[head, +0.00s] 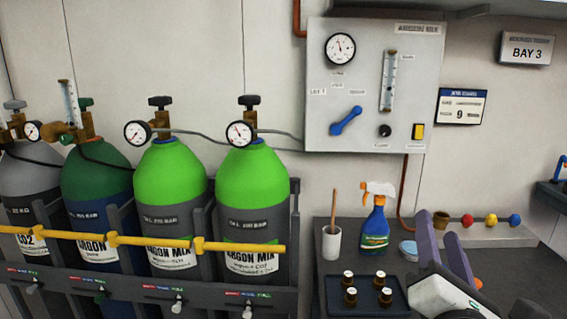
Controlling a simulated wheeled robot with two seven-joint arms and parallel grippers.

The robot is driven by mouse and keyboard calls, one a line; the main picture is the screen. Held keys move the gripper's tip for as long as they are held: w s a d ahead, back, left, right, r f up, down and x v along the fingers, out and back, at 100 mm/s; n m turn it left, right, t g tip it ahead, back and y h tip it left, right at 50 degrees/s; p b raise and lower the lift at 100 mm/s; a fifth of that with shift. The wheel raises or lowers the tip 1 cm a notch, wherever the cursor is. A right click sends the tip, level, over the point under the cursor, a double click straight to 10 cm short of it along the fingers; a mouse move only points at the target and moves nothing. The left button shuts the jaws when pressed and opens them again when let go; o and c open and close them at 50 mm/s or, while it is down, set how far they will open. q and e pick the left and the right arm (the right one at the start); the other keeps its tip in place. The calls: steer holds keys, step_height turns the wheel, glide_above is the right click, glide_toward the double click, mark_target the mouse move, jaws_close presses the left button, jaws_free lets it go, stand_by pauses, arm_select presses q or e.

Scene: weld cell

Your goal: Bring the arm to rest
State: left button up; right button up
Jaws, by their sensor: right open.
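My right gripper (438,228) shows at the lower right of the head view, over the dark bench. Its two purple fingers point up and are spread apart. The pale wrist below the fingers runs out of the bottom edge. My left gripper is not in view.
A dark bench (325,267) holds a white cup with a brush, a spray bottle (376,228), a tray (333,304) with several small brown bottles, and a round tin (408,250). Gas cylinders (171,184) stand left behind a yellow bar (150,241). A gauge panel (350,65) hangs above the bench.

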steer(key=s+a+f+m+g+y, duration=0.1)
steer(key=a+f+m+g+y, duration=0.15)
steer(key=f, duration=0.65)
steer(key=s+a+f+m+g+y, duration=0.15)
steer(key=f+m, duration=0.25)
steer(key=f, duration=0.6)
steer(key=s+a+f+m+g+y, duration=0.1)
steer(key=f+m+g, duration=0.2)
steer(key=f, duration=0.6)
steer(key=s+a+f+m+g+y, duration=0.2)
steer(key=s+a+f+m+g, duration=0.1)
steer(key=s+f+m, duration=1.1)
steer(key=s+f+g, duration=0.1)
steer(key=s+f, duration=0.3)
steer(key=f, duration=0.1)
steer(key=shift+y, duration=0.3)
steer(key=shift+f, duration=0.1)
steer(key=shift+c, duration=0.4)
